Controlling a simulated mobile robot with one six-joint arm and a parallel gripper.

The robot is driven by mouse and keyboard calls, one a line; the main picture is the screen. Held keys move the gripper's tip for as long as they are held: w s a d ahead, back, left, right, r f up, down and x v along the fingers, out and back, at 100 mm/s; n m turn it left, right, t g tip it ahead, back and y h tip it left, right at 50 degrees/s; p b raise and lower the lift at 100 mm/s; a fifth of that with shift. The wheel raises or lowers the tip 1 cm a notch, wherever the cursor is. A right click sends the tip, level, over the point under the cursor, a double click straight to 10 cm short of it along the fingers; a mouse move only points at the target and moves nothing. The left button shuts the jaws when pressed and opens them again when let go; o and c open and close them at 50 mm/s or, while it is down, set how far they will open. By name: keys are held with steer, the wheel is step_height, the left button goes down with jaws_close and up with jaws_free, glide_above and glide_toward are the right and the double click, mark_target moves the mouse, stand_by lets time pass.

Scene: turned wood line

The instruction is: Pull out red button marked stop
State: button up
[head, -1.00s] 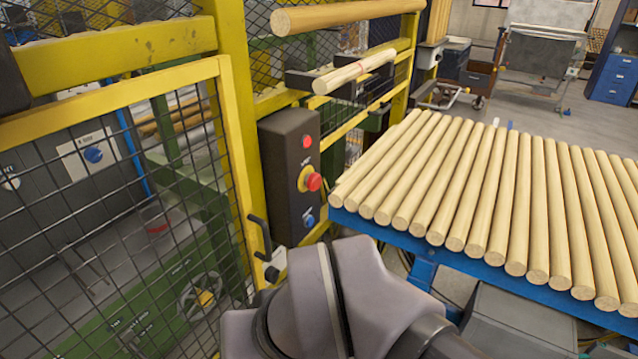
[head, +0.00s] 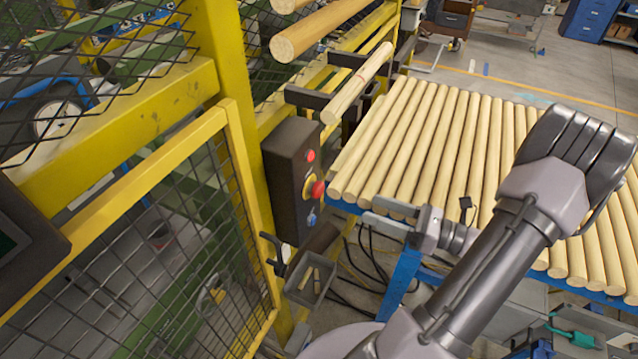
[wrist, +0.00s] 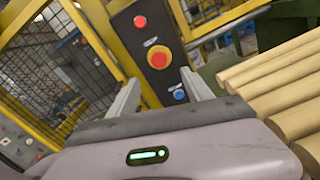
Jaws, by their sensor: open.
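The red mushroom stop button (head: 318,188) on its yellow collar sticks out of the front of a dark control box (head: 285,196) on the yellow guard frame.
A smaller red button (head: 311,155) is above the stop button and a blue one (head: 312,220) below it. Wooden rods (head: 440,145) lie on a blue rack (head: 345,206) close to my gripper. A mesh gate (head: 170,230) is on the left. A small grey bin (head: 310,278) hangs below the box.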

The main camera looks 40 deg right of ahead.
mark_target(322, 191)
steer(key=x, duration=1.3)
steer(key=shift+w+a, duration=0.2)
jaws_close()
